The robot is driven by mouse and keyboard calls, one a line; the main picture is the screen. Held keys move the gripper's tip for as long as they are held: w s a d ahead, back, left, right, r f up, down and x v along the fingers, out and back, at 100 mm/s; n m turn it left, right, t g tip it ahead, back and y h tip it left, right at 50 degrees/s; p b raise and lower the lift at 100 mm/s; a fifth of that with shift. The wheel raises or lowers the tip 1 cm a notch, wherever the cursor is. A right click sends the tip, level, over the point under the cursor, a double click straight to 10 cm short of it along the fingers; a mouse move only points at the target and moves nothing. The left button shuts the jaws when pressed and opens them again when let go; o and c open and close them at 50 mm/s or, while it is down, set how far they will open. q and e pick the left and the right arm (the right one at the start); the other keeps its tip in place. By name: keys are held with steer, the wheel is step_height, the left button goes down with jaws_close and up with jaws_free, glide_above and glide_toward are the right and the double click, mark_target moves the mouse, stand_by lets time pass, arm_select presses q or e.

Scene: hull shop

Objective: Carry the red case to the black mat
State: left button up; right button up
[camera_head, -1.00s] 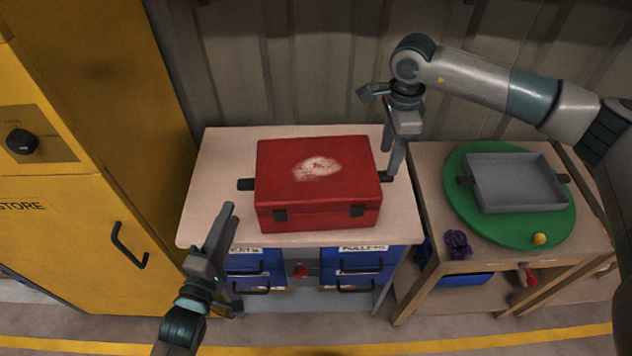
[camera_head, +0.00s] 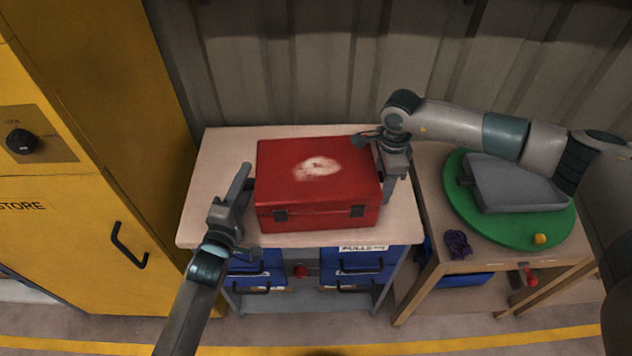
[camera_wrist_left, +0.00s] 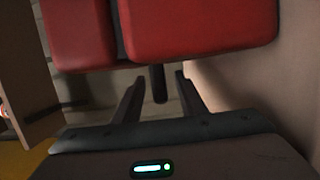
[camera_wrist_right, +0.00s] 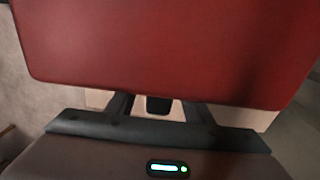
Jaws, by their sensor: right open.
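The red case (camera_head: 310,175), with a worn pale patch on its lid, sits closed on the pale bench top. My left gripper (camera_head: 243,180) is at its left side. In the left wrist view, the open fingers (camera_wrist_left: 157,95) have the case's black side handle (camera_wrist_left: 158,84) between them, with gaps on both sides. My right gripper (camera_head: 388,195) is at the right side and hides that handle in the head view. In the right wrist view, its open fingers stand either side of the black handle (camera_wrist_right: 158,105). I see no black mat.
The pale bench top (camera_head: 215,155) has blue drawers (camera_head: 355,262) below. A yellow cabinet (camera_head: 90,190) stands close on the left.

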arm_select(q)
steer(key=c, duration=0.9)
arm_select(e)
steer(key=c, duration=0.9)
arm_select(q)
jaws_close()
arm_select(e)
jaws_close()
arm_select(q)
steer(key=shift+f, duration=0.1)
steer(key=shift+r, duration=0.2)
arm_select(e)
steer(key=shift+w+r, duration=0.1)
steer(key=shift+r, duration=0.1)
